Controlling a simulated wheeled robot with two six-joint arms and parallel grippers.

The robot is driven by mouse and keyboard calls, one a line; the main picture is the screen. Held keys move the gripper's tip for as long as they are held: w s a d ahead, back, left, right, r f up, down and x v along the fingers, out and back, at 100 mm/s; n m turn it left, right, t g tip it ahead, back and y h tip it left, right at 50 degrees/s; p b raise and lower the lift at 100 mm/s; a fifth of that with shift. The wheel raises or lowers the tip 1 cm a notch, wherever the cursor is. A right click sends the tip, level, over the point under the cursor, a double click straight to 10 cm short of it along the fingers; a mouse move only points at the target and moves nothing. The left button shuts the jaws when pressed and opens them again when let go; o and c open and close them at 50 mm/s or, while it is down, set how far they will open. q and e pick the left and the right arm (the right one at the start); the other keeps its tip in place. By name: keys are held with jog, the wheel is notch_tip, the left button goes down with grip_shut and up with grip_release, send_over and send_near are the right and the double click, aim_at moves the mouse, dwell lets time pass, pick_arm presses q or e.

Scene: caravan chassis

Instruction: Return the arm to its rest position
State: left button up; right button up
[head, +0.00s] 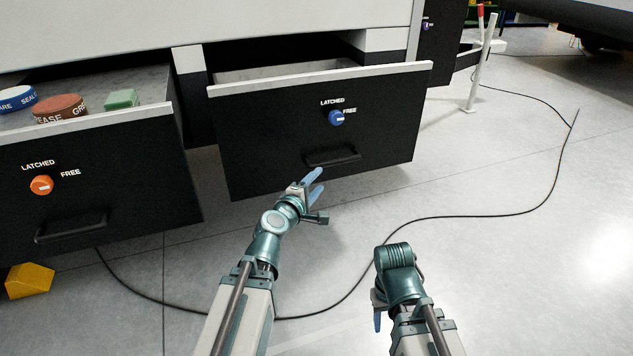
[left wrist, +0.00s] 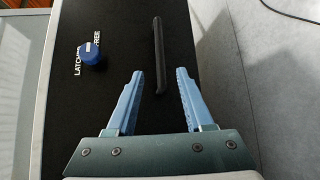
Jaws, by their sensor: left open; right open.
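My left gripper (head: 313,187) is in front of the right-hand black drawer (head: 260,150), just below its handle. In the left wrist view the two blue fingers of my left gripper (left wrist: 160,90) are apart with nothing between them. The dark bar handle (left wrist: 159,55) lies ahead of the fingertips, apart from them as far as I can tell. My right gripper (head: 377,318) hangs low at the front, over the floor. Its arm hides most of it, and one blue finger shows.
The right-hand drawer, with a blue knob (head: 336,117), stands pulled out. The left-hand drawer (head: 100,190), with an orange knob (head: 42,185), is also out and holds tins and a green block (head: 121,99). A yellow block (head: 29,281) and a black cable (head: 480,214) lie on the floor.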

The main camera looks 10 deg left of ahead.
pick_arm(q)
jog(key=s+d+r+m+g+h+p, duration=0.1)
jog(key=s+d+m+g+h+p, duration=0.1)
jog(key=s+d+m+g+p, duration=0.5)
jog(key=s+d+m+g+h+p, duration=0.1)
jog(key=s+d+m+g+p, duration=0.15)
jog(key=d+m+p, duration=0.45)
jog(key=s+a+r+m+g+y+p, duration=0.1)
jog(key=s+m+g+y+p, duration=0.2)
jog(key=s, duration=0.4)
jog(key=s+a+r+m+g+y+p, duration=0.2)
jog(key=s+m+g+y+p, duration=0.2)
jog(key=s+p, duration=0.2)
jog(key=shift+s+y, duration=0.4)
jog(key=shift+s, duration=0.35)
jog(key=shift+r, duration=0.1)
